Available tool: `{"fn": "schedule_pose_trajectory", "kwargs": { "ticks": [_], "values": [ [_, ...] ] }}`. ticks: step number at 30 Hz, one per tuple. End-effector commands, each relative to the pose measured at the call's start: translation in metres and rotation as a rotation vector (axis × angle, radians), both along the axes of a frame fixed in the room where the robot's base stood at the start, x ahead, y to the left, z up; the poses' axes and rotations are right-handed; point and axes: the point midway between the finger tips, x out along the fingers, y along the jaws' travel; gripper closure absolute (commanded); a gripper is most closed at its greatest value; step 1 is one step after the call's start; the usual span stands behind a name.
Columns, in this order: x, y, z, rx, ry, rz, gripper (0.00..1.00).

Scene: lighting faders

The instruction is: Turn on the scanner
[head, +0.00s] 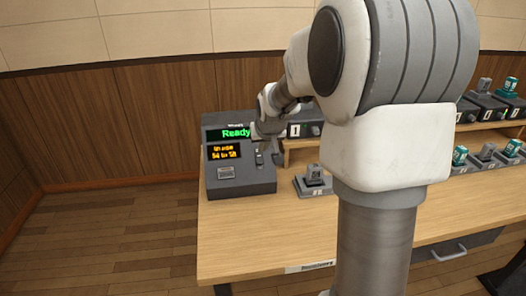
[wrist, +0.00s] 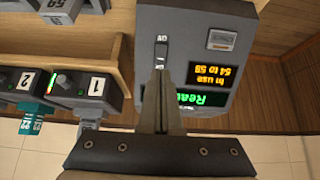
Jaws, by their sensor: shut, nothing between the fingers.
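A dark grey console (head: 240,185) stands at the left end of the wooden desk; no readable label says scanner. Its green display (head: 236,133) reads "Ready"; a yellow display (head: 224,152) reads "In use 54 to 58". The console (wrist: 200,25) appears upside down in the wrist view. A narrow slider or switch slot (wrist: 161,52) lies beside the yellow display, with small lettering above it. My gripper (wrist: 160,76) is shut and empty, its tips at the lower end of this slot. I cannot tell whether they touch. In the head view my gripper (head: 271,146) is over the console's right side.
A small grey unit (head: 313,186) sits on the desk right of the console. Numbered units (wrist: 94,95) with grey and teal pieces stand on a raised wooden shelf (wrist: 118,70). More units are at the far right. The desk front (head: 250,250) is clear.

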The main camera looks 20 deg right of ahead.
Motion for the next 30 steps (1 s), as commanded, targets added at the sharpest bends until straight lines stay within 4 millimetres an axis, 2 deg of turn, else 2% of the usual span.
{"fn": "schedule_pose_trajectory", "kwargs": {
  "ticks": [1,3,9,15,30],
  "values": [
    [-0.005,0.001,0.016,-0.002,-0.003,0.0,1.0],
    [-0.011,0.002,0.029,-0.002,-0.002,0.0,1.0],
    [-0.023,0.004,0.055,-0.001,0.001,0.0,1.0],
    [-0.028,0.005,0.064,0.0,0.003,0.001,1.0],
    [-0.03,0.007,0.065,-0.001,0.003,0.004,1.0]
  ]
}}
